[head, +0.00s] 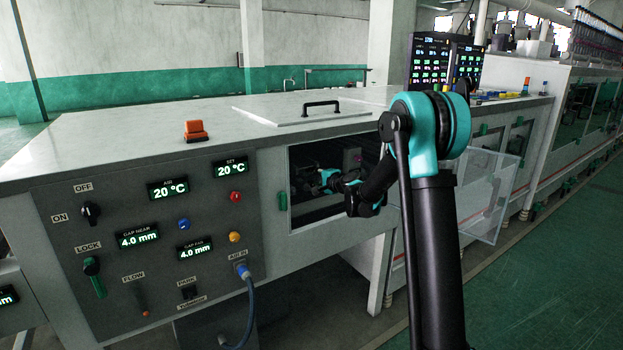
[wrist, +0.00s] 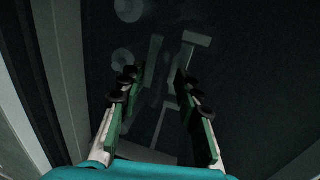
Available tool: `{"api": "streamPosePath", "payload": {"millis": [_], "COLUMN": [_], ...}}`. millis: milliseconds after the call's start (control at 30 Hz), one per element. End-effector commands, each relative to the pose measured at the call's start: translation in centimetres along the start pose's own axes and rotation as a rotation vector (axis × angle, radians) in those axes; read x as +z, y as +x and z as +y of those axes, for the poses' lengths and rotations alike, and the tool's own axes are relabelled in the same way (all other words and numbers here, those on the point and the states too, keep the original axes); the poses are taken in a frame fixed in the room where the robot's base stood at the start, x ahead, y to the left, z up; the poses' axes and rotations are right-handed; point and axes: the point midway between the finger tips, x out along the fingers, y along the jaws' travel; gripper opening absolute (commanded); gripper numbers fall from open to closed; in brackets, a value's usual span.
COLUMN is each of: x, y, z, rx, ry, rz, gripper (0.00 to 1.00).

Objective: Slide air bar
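My gripper (wrist: 160,78) is inside the dark chamber of the machine (head: 318,208), reaching in through the opening in its front. In the wrist view its two green fingers stand apart, and I see nothing held between them. A dim grey T-shaped piece (wrist: 196,39) lies just beyond the right fingertip. I cannot tell whether it touches the finger, and I cannot clearly pick out the air bar in the dark. In the head view my arm hides the right part of the opening.
A clear door panel (head: 492,197) stands open to the right of the opening. The control panel (head: 150,275) with dials and displays is on the left. A lid with a black handle (head: 321,105) and an orange button (head: 196,131) are on top. A blue cable (head: 250,300) hangs in front.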

Motion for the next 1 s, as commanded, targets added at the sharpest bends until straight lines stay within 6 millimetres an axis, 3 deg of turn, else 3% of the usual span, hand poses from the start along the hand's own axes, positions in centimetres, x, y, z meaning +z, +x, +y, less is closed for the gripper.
{"api": "streamPosePath", "payload": {"millis": [500,700,1000], "x": [0.0,0.0,0.0], "y": [-9.4,-10.9,-11.1], "z": [0.0,0.0,0.0], "rx": [0.0,0.0,0.0], "ry": [0.001,0.001,0.0], "rz": [0.001,0.0,0.0], "gripper": [0.34,0.34,0.34]}}
